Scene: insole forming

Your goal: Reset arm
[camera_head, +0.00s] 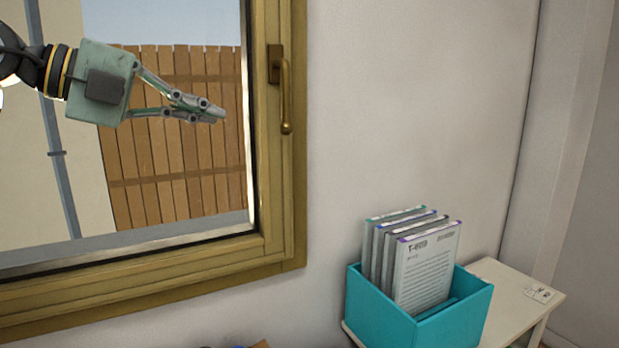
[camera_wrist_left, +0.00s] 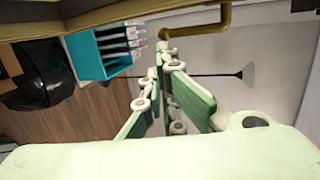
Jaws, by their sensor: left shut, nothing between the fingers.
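My left gripper (camera_head: 212,113) is raised in front of the window at the upper left of the head view, pointing right. Its fingers are together and hold nothing. In the left wrist view the closed green-grey fingers (camera_wrist_left: 162,66) reach toward the top middle, with free space around them. My right gripper is in neither view.
A wooden window frame (camera_head: 284,190) with a brass handle (camera_head: 286,98) is right of the gripper. A teal box (camera_head: 384,312) of upright booklets (camera_head: 428,268) stands on a small pale table (camera_head: 508,285) at the lower right. The wall between is bare.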

